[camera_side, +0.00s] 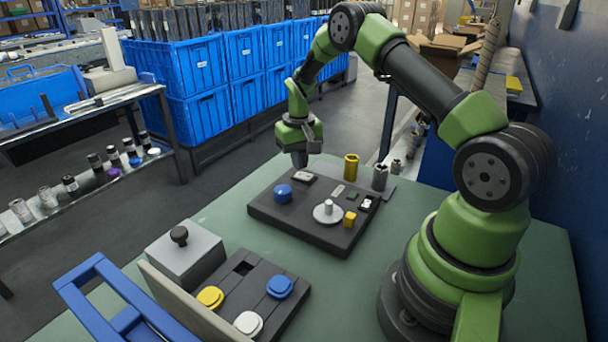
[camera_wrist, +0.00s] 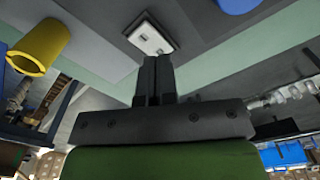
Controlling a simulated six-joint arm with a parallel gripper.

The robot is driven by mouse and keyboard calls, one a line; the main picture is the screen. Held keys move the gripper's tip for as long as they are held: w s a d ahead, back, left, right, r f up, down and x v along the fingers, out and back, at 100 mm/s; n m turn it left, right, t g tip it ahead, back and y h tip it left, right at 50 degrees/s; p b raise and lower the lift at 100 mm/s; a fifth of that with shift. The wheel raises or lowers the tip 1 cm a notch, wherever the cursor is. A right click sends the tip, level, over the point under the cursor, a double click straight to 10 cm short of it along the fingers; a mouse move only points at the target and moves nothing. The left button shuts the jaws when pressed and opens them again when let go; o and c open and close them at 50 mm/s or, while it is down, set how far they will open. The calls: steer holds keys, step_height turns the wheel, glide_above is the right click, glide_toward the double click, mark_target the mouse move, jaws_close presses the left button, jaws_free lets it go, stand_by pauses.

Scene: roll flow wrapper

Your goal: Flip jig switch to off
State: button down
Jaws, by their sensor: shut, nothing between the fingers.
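The black jig board (camera_side: 290,229) lies on the green table. A small pale switch plate with a dark border (camera_side: 303,178) sits at its far edge. The same plate shows in the wrist view (camera_wrist: 151,38), just beyond my fingertips. I cannot tell which way its switch is set. My gripper (camera_side: 300,163) points down above the plate's far side, with its fingers shut together and empty. The fingers also show in the wrist view (camera_wrist: 157,63). I cannot tell whether they touch the plate. Another small white-and-dark fitting (camera_side: 366,203) sits at the board's right side.
A blue round knob (camera_side: 283,193), a grey disc with a peg (camera_side: 327,212) and a yellow block (camera_side: 350,219) are on the board. A yellow cylinder (camera_side: 351,167) stands behind it. A grey box with a black knob (camera_side: 180,236) stands front left.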

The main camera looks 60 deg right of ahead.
steer(key=shift+r, duration=2.65)
step_height(320, 180, up, 10)
steer(key=t, duration=0.2)
glide_above(299, 174)
steer(key=s+a, duration=0.1)
steer(key=a, duration=0.5)
steer(key=s+a+r+n+t, duration=0.1)
steer(key=s+a+r+t, duration=0.1)
steer(key=s+a+r, duration=0.5)
steer(key=s+a+r+t+y, duration=0.1)
steer(key=s+a, duration=0.2)
steer(key=s, duration=0.3)
steer(key=s+a+r+n+t+y, duration=0.1)
steer(key=s+a+r+t, duration=0.1)
steer(key=s, duration=0.5)
steer(key=shift+s+a+r, duration=0.2)
steer(key=shift+s+a, duration=0.1)
steer(key=shift+a, duration=0.55)
